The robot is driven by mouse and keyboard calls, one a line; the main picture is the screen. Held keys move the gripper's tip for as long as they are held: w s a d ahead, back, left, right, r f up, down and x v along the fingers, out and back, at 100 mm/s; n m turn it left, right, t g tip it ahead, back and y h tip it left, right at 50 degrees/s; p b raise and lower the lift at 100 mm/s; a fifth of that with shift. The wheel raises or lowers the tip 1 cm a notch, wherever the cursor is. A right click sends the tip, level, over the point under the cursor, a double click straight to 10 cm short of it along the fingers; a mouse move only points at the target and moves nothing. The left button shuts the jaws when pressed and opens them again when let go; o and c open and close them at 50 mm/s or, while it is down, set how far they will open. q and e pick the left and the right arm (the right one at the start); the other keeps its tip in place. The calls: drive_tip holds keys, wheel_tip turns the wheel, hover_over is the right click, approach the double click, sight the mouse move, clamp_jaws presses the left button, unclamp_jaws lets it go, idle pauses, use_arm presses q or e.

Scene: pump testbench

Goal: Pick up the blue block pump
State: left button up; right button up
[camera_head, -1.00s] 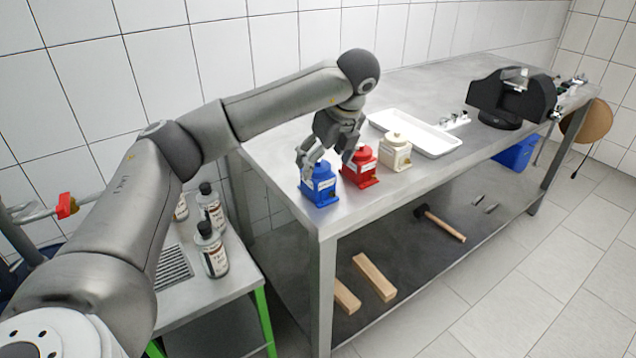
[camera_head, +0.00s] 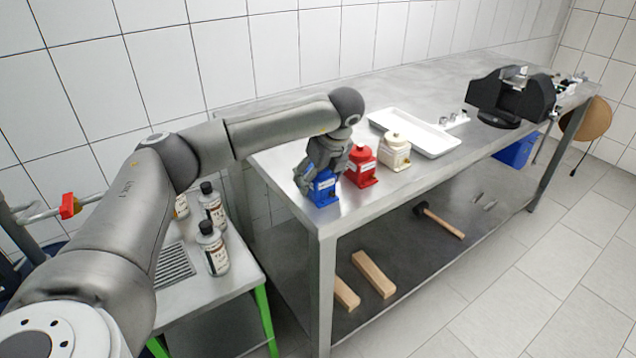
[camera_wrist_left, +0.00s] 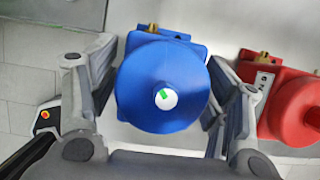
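The blue block pump (camera_head: 323,189) stands upright at the near left corner of the steel table. My left gripper (camera_head: 322,178) is lowered over it and hides its upper part in the head view. In the left wrist view the blue pump (camera_wrist_left: 162,88) fills the space between the two fingers of my left gripper (camera_wrist_left: 160,100). The fingers stand on either side of it, with a narrow gap visible on the left; contact on the right cannot be told. My right gripper is not in view.
A red pump (camera_head: 361,168) stands close to the right of the blue one, also in the left wrist view (camera_wrist_left: 290,105). A cream pump (camera_head: 395,152), a white tray (camera_head: 428,138) and a black device (camera_head: 512,95) stand further along. Bottles (camera_head: 213,250) stand on a lower side table.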

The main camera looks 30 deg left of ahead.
use_arm(q)
drive_tip(key=c, duration=1.2)
drive_tip(key=shift+c, duration=0.3)
drive_tip(key=shift+w+r, duration=0.1)
drive_tip(key=shift+r, duration=0.05)
